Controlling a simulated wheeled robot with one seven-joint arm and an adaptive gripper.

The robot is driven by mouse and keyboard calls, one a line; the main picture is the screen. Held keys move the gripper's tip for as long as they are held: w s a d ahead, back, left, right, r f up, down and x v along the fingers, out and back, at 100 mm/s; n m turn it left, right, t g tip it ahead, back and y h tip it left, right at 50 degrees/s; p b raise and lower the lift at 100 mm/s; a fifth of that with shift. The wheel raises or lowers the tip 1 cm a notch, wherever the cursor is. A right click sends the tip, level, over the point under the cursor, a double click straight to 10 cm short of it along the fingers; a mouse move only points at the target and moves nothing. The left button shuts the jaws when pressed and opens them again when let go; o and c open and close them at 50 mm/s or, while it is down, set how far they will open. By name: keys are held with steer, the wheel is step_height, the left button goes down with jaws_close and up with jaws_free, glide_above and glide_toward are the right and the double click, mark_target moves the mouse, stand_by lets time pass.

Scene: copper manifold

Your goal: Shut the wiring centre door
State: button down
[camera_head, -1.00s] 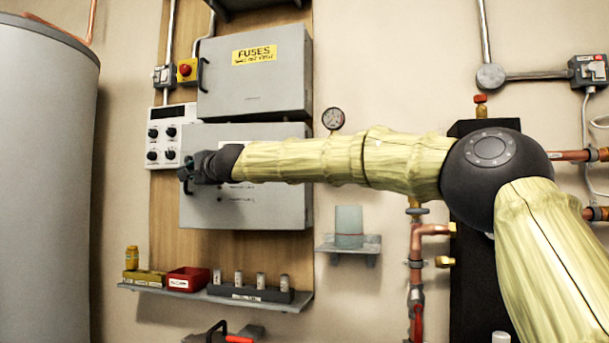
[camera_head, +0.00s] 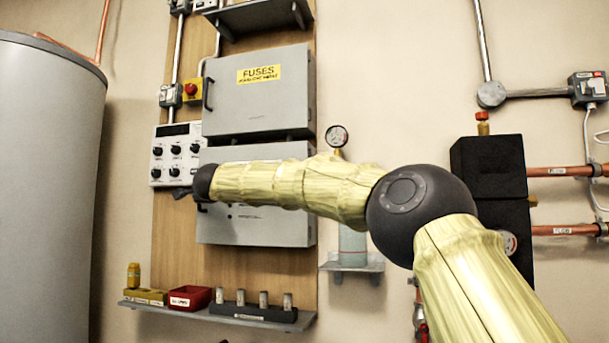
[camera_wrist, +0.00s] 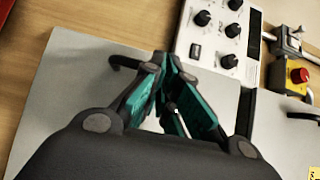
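The wiring centre is the lower grey box (camera_head: 265,226), mounted under the fuse box; my forearm crosses its front and hides much of it. Its door looks close to flush with the box, but I cannot tell whether it is fully closed. In the wrist view the grey door panel (camera_wrist: 75,85) fills the left and middle, with a black handle (camera_wrist: 125,62) near its upper edge. My gripper (camera_wrist: 164,62) has its teal fingers together at the tips, empty, beside the handle. In the head view the gripper (camera_head: 181,194) is mostly hidden behind my wrist at the box's left edge.
The grey fuse box (camera_head: 262,105) with a black handle is above. A white control panel with knobs (camera_head: 175,150) is close to my gripper. A red-buttoned yellow switch (camera_head: 192,91) is above it. A shelf (camera_head: 300,322) with small parts is below.

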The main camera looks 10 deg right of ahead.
steer(key=shift+w, duration=0.15)
stand_by(0.5)
steer(key=v, duration=1.2)
steer(key=shift+a+f, duration=0.1)
steer(key=shift+f, duration=0.05)
